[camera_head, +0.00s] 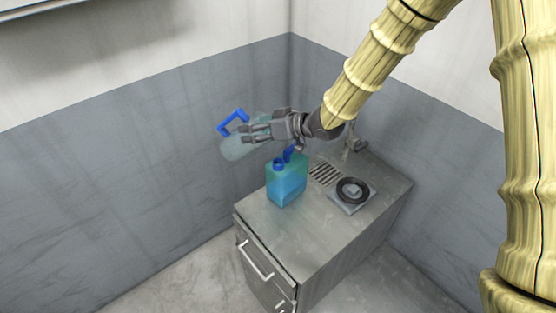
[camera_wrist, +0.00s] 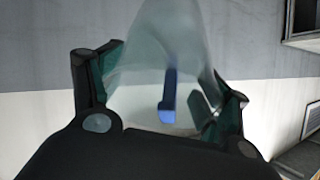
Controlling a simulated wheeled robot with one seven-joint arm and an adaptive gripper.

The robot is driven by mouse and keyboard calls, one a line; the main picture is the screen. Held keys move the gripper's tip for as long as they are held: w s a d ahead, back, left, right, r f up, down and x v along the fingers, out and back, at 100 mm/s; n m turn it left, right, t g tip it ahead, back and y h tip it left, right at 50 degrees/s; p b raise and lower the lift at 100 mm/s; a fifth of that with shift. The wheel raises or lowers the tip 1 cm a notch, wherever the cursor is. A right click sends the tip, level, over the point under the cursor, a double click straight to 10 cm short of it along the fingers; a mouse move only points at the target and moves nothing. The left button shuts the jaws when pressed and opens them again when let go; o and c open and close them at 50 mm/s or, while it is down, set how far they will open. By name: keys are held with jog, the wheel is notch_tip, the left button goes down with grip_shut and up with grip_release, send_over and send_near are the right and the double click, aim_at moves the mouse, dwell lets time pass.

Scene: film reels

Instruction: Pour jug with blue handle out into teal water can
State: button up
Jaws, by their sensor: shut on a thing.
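The clear jug (camera_head: 236,147) with its blue handle (camera_head: 233,122) is held in the air by my gripper (camera_head: 257,132), tilted, above and to the left of the teal water can. The gripper is shut on the jug's body. In the wrist view the translucent jug (camera_wrist: 165,50) fills the space between the fingers, with the blue handle (camera_wrist: 168,100) behind it. The teal water can (camera_head: 287,187) stands upright on the cabinet top, with a blue neck at its top. It is not in the wrist view. I cannot see any stream of liquid.
The metal cabinet (camera_head: 270,235) stands in the room's corner. A black ring-shaped thing (camera_head: 352,190) lies on a grey square base (camera_head: 338,203) to the can's right. A dark slotted grate (camera_head: 325,173) and a tap-like fitting (camera_head: 355,145) are behind. The front of the top is clear.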

jog(key=shift+w+a+r+g+h+p, duration=0.1)
jog(key=shift+r+g+h+p, duration=0.35)
jog(key=shift+p, duration=1.2)
jog(key=shift+s+a+r+h+p, duration=0.1)
jog(key=shift+r+h+p, duration=0.6)
jog(key=shift+p, duration=0.95)
jog(key=shift+w+a+r+g+h+p, duration=0.1)
jog(key=shift+r+g+h+p, duration=0.35)
jog(key=shift+p, duration=1.2)
